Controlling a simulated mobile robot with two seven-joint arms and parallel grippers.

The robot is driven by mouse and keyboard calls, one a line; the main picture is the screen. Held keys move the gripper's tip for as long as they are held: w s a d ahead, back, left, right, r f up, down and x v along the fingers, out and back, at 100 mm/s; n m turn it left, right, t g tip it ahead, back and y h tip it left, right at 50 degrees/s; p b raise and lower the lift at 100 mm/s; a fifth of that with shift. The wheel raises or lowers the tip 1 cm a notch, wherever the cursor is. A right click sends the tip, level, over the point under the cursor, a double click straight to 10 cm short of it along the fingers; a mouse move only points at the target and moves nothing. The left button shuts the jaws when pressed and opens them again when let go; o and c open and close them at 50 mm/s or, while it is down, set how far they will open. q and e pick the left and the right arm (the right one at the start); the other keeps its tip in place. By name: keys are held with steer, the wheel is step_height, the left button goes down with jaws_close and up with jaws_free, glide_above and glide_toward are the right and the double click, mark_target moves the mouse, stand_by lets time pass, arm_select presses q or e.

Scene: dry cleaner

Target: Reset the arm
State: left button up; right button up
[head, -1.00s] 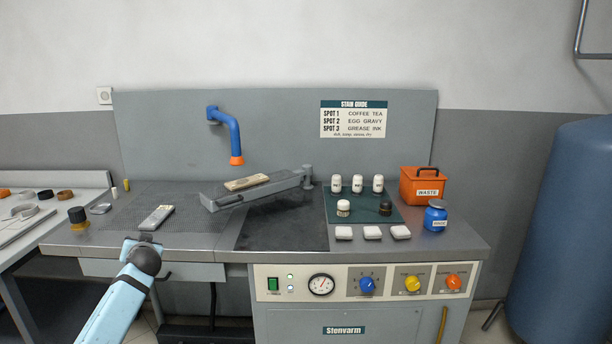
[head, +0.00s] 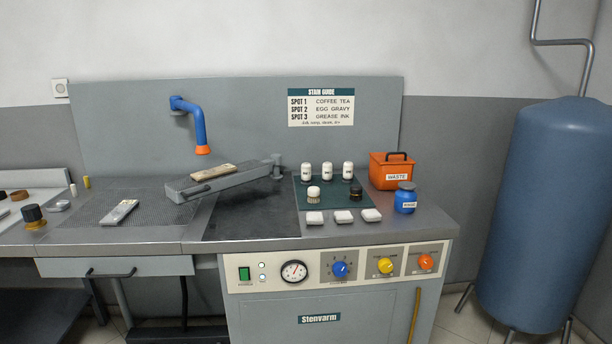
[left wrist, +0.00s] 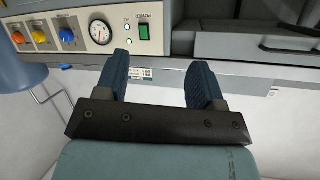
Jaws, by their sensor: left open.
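My left gripper (left wrist: 157,88) shows in the left wrist view, with its two blue fingers wide apart and nothing between them. It hangs in front of the bench's control panel (left wrist: 75,33), clear of it. Neither of my arms shows in the head view now, and my right gripper is in no view.
A drawer handle (head: 110,274) juts out. A blue tank (head: 548,215) stands right.

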arm_select(q)
steer(key=s+d+f+g+h+b, duration=0.15)
steer(key=s+d, duration=0.25)
steer(key=s, duration=0.4)
steer(key=s+d+f+b, duration=0.1)
steer(key=s+d+f, duration=0.2)
steer(key=s, duration=0.6)
steer(key=s+d+f+h+b, duration=0.15)
steer(key=s+d, duration=0.25)
steer(key=s, duration=0.4)
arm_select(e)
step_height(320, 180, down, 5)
arm_select(q)
step_height(320, 180, up, 18)
steer(key=s+a+g+y+p, duration=0.1)
steer(key=s+a+p, duration=0.1)
steer(key=p, duration=2.6)
steer(key=shift+s+a+f+n, duration=0.2)
steer(key=shift+s+n, duration=0.2)
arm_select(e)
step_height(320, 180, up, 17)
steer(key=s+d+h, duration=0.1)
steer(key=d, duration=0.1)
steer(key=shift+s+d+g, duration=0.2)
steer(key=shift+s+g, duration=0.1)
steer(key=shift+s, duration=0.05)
arm_select(q)
steer(key=shift+f, duration=0.1)
